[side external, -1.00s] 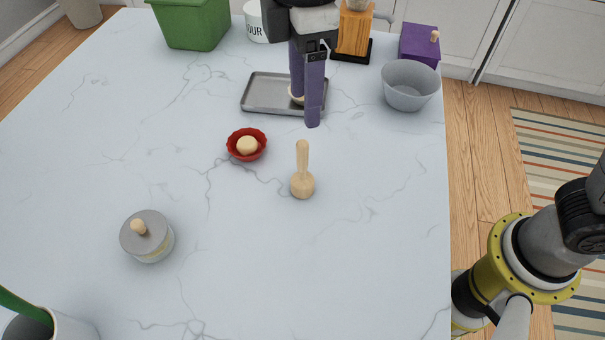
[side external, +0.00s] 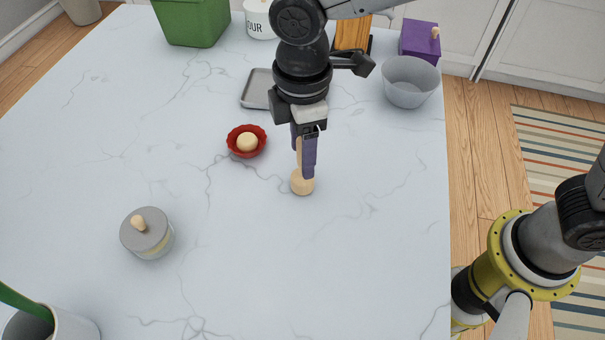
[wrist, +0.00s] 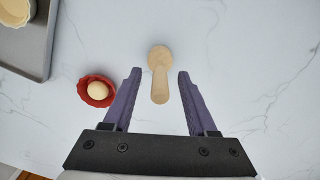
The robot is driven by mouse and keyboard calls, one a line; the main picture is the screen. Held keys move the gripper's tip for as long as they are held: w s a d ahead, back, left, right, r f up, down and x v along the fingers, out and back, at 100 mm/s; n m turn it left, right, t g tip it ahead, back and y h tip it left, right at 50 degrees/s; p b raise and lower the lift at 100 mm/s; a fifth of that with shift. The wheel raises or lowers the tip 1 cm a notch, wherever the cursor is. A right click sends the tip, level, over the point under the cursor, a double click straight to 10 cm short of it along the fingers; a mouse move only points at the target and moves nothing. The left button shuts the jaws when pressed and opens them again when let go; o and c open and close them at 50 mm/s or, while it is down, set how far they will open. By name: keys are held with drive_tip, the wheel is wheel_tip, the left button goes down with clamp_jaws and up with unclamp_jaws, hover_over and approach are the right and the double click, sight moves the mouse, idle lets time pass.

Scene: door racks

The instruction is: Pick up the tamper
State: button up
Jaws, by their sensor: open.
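The tamper (side external: 302,184) is a pale wooden tool standing upright on the white marble counter, with a round base and a thin handle. In the wrist view the tamper (wrist: 159,70) shows between my two purple fingers, with a gap on each side. My gripper (side external: 304,172) is open and empty, reaching down around the handle. In the wrist view my gripper (wrist: 156,72) has its fingers spread to the left and right of the handle. In the side view one finger partly hides the handle.
A red fluted bowl (side external: 235,147) with a pale ball stands close to my gripper. A grey tray (side external: 254,91) lies behind, partly hidden by my arm. A grey bowl (side external: 410,88) and purple box (side external: 418,40) stand back right, a lidded jar (side external: 148,234) front left.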

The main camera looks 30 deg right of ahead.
drive_tip(key=shift+f, duration=0.1)
clamp_jaws()
idle(1.3)
